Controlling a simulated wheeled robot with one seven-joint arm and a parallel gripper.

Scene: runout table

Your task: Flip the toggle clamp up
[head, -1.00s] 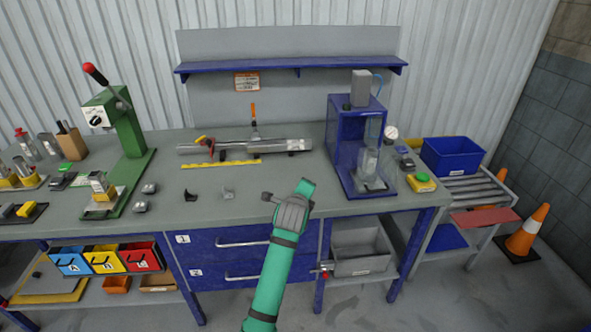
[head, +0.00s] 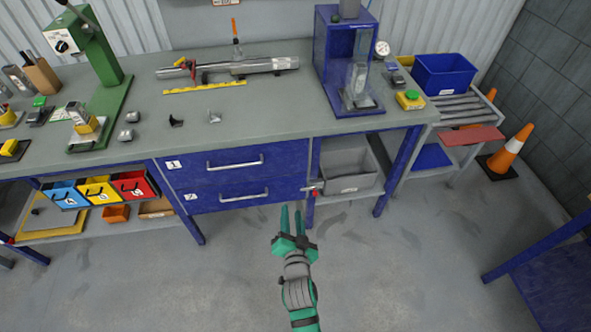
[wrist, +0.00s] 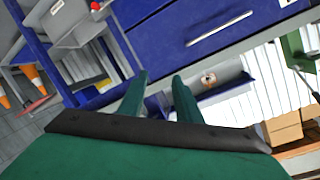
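A small metal fitting with a red tip (head: 313,189) sits on the front of the blue bench leg, right of the drawers; it looks like the toggle clamp, with the red end low. Its red knob also shows at the top edge of the wrist view (wrist: 97,6), partly cut off. My gripper (head: 292,214) is in front of the bench, below and left of the fitting in the head view, apart from it. In the wrist view the two green fingers (wrist: 160,92) stand apart with nothing between them.
Blue drawers (head: 236,178) with bar handles are behind my gripper. A grey bin (head: 347,170) stands on the shelf right of the leg. A metal tube (head: 240,68) lies on the bench top (head: 260,118). The floor (head: 400,260) in front is clear.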

